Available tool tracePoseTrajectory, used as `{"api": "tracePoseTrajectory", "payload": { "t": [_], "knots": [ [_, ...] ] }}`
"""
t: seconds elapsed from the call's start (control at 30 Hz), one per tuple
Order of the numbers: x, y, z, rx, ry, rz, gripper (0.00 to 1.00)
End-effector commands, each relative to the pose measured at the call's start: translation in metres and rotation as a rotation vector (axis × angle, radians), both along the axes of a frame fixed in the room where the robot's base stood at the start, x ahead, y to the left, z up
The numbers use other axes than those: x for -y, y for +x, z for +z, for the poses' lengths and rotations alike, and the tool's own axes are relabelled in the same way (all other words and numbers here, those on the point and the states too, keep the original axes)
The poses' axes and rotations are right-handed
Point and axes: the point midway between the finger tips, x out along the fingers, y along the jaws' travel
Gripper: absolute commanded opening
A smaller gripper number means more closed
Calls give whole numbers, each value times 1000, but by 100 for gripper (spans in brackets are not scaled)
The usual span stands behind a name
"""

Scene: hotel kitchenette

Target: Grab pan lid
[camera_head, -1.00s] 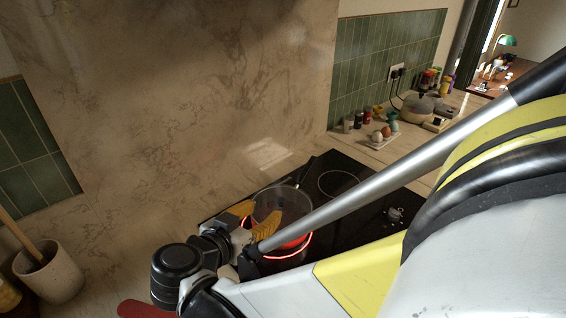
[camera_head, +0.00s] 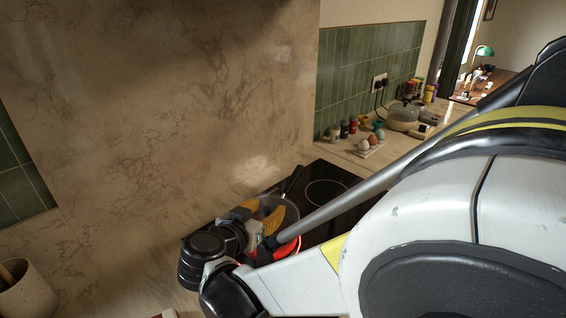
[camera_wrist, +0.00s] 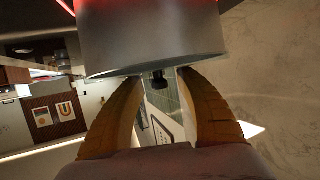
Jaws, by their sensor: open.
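The pan (camera_head: 290,238) stands on a red-glowing burner in the head view, mostly hidden behind my arm. In the wrist view the grey metal pan (camera_wrist: 155,38) fills the top, appearing upside down. The pan lid (camera_wrist: 110,73) shows edge-on as a thin rim across the pan. Its small dark knob (camera_wrist: 158,79) lies between my two finger tips. My gripper (camera_wrist: 160,86) is open, with a yellow finger on each side of the knob; I cannot tell whether either touches it. The gripper (camera_head: 262,213) also shows at the pan in the head view.
The black cooktop (camera_head: 322,178) extends right of the pan, with a marble wall behind. Eggs (camera_head: 367,143) in a holder, small jars (camera_head: 344,129) and a kettle (camera_head: 402,117) stand farther back right. A utensil crock (camera_head: 25,292) stands at the lower left.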

Motion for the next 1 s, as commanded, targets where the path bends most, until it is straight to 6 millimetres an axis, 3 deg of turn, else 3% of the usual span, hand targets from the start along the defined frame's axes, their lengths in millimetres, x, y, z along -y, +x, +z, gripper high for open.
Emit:
{"api": "tracePoseTrajectory", "payload": {
  "t": [0.07, 0.2, 0.7, 0.87, 1.0],
  "knots": [
    [0, 0, 0, 0, 0, 0, 38],
    [0, 0, 0, 0, 0, 0, 0],
    [0, 0, 4, 0, 0, 0, 0],
    [0, 0, 21, 0, 0, 0, 0],
    [0, 0, 49, 0, 0, 0, 0]
  ]
}}
